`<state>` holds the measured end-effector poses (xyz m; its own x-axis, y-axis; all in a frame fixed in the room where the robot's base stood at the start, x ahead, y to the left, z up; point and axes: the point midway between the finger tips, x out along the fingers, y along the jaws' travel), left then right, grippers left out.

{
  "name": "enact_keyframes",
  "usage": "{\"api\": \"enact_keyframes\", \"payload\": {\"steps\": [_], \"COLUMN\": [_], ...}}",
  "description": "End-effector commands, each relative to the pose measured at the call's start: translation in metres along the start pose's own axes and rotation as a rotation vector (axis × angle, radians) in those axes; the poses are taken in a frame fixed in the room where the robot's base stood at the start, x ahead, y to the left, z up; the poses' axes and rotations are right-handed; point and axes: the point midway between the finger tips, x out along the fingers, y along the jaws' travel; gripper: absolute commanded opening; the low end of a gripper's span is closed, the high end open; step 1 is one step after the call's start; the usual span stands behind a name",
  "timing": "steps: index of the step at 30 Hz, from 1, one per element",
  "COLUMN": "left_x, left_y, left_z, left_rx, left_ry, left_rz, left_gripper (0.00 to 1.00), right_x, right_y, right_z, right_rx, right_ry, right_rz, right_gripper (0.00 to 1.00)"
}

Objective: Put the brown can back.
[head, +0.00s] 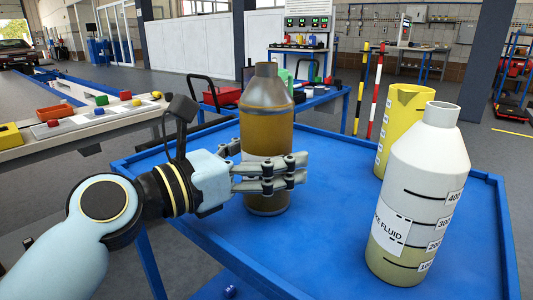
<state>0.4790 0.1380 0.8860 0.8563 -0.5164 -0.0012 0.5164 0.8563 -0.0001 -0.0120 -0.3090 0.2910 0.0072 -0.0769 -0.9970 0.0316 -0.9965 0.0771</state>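The brown can (267,125), a bottle-shaped vessel with a narrow grey neck and a pale band, is upright over the blue cart top (330,235). Its base appears at or just above the surface; I cannot tell which. My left gripper (283,172) comes in from the left at the can's lower half. Its visible fingers cross in front of the can, and another part passes toward its far side. The far side is hidden, so I cannot tell whether the fingers press on it. My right gripper is not in view.
A white brake fluid bottle (425,190) stands at the cart's right, with a yellow jug (400,125) behind it. The cart has a raised blue rim (495,178). A bench with coloured boxes (80,135) is at left. The cart's front middle is clear.

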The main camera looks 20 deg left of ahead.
Motion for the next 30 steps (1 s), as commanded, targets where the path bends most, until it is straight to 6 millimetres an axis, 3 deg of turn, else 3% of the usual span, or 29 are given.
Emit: {"api": "enact_keyframes", "payload": {"steps": [8,11,21,30], "left_x": [-0.001,-0.015,-0.089,-0.117], "left_y": [0.000,0.000,-0.001,0.000], "left_z": [0.004,0.002,0.001,0.002], "left_rx": [0.002,0.005,0.004,0.002], "left_ry": [0.000,0.004,0.007,0.002], "left_rz": [0.000,0.000,-0.005,-0.002], "left_gripper": [0.94,0.94,0.94,0.94], "right_x": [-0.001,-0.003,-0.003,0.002], "right_y": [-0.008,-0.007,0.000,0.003], "right_z": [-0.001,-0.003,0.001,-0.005], "right_rx": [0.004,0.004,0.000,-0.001], "right_ry": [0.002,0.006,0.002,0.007], "right_rz": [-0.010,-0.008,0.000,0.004], "right_gripper": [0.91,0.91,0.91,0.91]}}
